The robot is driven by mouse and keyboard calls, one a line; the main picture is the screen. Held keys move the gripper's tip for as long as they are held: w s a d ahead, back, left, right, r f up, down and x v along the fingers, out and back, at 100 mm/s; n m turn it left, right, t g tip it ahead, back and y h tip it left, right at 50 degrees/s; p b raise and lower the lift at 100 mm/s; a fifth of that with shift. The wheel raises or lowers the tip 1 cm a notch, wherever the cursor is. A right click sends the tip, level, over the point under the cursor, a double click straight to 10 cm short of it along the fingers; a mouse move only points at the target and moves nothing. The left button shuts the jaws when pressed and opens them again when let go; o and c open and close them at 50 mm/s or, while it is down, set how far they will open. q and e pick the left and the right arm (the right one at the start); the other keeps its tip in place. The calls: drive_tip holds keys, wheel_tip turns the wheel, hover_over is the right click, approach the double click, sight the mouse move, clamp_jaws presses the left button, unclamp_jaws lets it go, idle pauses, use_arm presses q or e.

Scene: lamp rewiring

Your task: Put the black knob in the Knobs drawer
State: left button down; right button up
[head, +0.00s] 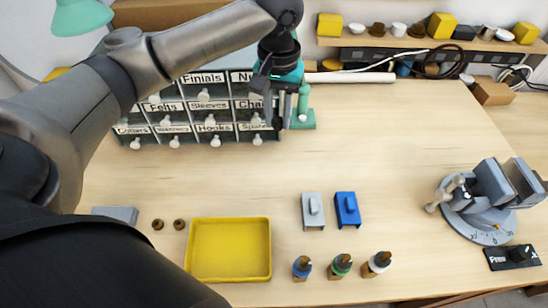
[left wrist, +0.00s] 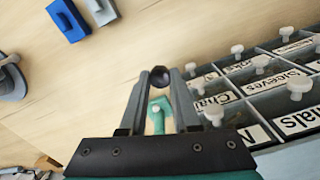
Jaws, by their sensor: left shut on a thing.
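My left gripper (head: 283,118) is shut on the black knob (left wrist: 160,76), a small dark ball between its fingertips in the left wrist view. In the head view the knob is small and dark and hard to tell from the fingers. The gripper is in front of the right end of the grey drawer cabinet (head: 187,128). The cabinet has labelled drawers with white pulls, among them Finials, Felts, Sleeves and Hooks. My arm covers part of its top, and I cannot read a Knobs label. The drawers in view look shut. My right gripper is out of view.
A green stand (head: 306,122) is right beside the gripper. A yellow tray (head: 230,277), a grey block (head: 312,212), a blue block (head: 347,210) and several small bottles (head: 340,266) are near the front. A vise (head: 487,205) is at right. The table's middle is clear.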

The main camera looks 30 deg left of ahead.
use_arm(q)
drive_tip(key=b, duration=0.1)
hover_over(277, 169)
wheel_tip(277, 169, down, 10)
drive_tip(key=shift+f, duration=0.2)
wheel_tip(277, 169, down, 4)
drive_tip(key=shift+b, duration=0.4)
drive_tip(key=shift+f, duration=0.15)
drive_tip(key=shift+f, duration=0.2)
drive_tip(key=c, duration=0.6)
unclamp_jaws()
drive_tip(key=shift+c, duration=0.2)
drive_tip(key=shift+r, duration=0.15)
